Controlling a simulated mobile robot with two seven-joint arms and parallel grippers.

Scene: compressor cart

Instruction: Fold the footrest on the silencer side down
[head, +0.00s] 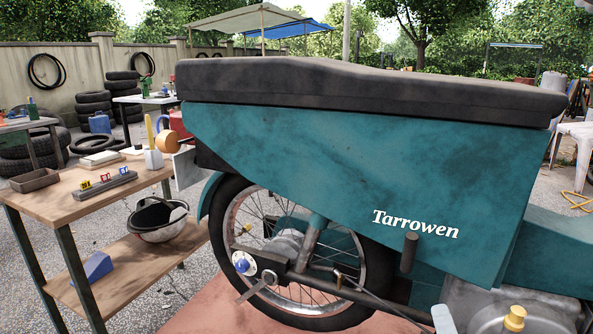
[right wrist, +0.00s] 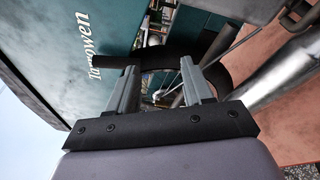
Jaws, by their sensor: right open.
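The footrest (head: 411,252) is a short dark peg standing upright against the teal side panel, below the word "Tarrowen". In the right wrist view the footrest (right wrist: 115,61) shows as a dark bar just beyond the fingertips. Contact with the peg cannot be told. My left gripper is out of view.
The rear wheel (head: 240,215) and its thin rod lie left of the peg. A yellow cap (head: 515,318) tops the engine part at lower right. A silver tube (right wrist: 275,75) runs right of the fingers. A wooden workbench (head: 50,202) stands at left.

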